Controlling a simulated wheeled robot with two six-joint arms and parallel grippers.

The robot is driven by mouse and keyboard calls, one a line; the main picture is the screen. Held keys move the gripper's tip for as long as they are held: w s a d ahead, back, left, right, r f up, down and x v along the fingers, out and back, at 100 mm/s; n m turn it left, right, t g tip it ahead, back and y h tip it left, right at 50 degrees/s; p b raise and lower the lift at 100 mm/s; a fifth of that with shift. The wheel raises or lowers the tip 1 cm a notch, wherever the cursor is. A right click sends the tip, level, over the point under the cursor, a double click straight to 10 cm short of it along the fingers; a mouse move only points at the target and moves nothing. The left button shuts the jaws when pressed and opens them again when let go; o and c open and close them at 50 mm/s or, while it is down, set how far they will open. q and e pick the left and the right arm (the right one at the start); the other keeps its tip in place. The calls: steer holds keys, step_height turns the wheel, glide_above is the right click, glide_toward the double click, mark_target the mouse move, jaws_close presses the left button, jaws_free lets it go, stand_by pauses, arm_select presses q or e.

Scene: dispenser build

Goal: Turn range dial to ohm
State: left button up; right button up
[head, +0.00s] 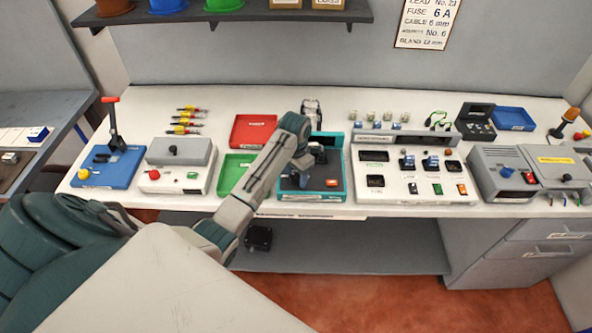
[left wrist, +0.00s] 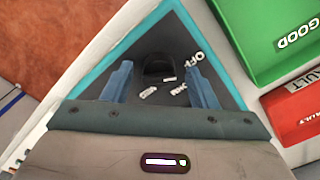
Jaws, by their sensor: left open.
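The range dial (left wrist: 158,66) is a dark knob on the dark face of a teal-rimmed meter unit (left wrist: 116,52). In the left wrist view small white labels lie around it; one reads OFF, the others are too small or tilted to read surely. The meter unit (head: 342,188) is on the bench in the head view, partly covered by my left arm. My left gripper (left wrist: 158,72) is open, its two blue fingers standing either side of the dial, apart from it. In the head view the left gripper (head: 302,172) is over the unit. My right gripper is not in view.
A green tray (head: 229,179) marked GOOD and a red tray (head: 252,130) marked FAULT lie left of the unit. A white control panel (head: 400,190) with switches stands close on its right. The bench's front edge is just before the unit.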

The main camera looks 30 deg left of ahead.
arm_select(q)
steer(key=shift+s, duration=0.1)
steer(key=shift+c, duration=0.8)
steer(key=c, duration=0.8)
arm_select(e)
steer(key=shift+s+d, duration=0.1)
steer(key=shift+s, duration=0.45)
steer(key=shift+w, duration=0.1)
arm_select(q)
steer(key=shift+m, duration=0.4)
steer(key=m, duration=0.4)
steer(key=shift+m, duration=0.3)
steer(key=m, duration=0.6)
steer(key=shift+m, duration=0.4)
